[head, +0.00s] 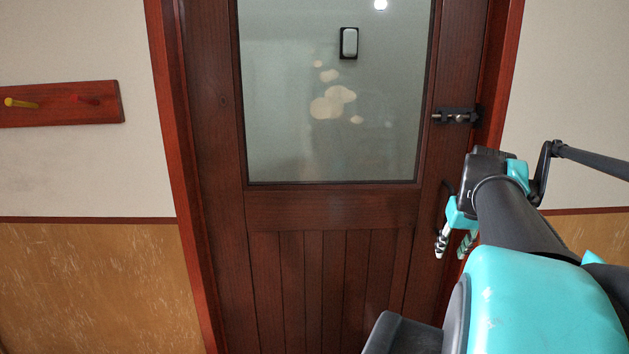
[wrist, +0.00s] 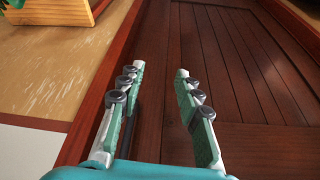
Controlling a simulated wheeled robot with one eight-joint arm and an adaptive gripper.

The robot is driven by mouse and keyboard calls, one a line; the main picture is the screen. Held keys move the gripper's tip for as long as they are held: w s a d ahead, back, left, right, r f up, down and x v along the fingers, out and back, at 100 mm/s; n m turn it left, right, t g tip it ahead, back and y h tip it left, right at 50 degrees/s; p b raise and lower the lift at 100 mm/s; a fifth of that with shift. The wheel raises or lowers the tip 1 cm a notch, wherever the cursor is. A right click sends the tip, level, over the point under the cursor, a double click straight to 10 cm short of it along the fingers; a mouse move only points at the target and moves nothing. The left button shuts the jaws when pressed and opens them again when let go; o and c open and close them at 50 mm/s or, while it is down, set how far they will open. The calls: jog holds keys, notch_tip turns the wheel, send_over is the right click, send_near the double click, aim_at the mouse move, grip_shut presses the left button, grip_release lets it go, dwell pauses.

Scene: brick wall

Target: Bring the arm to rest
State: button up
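My gripper (head: 455,243) is at the right in the head view, in front of the right side of a dark brown wooden door (head: 320,210). In the wrist view my gripper (wrist: 158,90) shows two fingers with green pads, held apart with nothing between them. The door (wrist: 235,65) fills the right of the wrist view behind the fingers. My arm reaches in from the right of the head view.
The door has a glass pane (head: 290,120) and a dark bolt (head: 455,116) at its right edge. A red peg rack (head: 60,104) hangs on the left wall. A wooden box (wrist: 50,10) shows at the upper left of the wrist view.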

jog(key=s+a+f, duration=0.2)
jog(key=a+f, duration=0.5)
jog(key=f, duration=0.4)
jog(key=s+a+f+n, duration=0.1)
jog(key=s+a+f, duration=0.2)
jog(key=a+f, duration=0.3)
notch_tip(320, 180, down, 5)
jog(key=shift+a+r+y, duration=0.1)
jog(key=shift+a+y, duration=0.2)
jog(key=shift+a, duration=0.05)
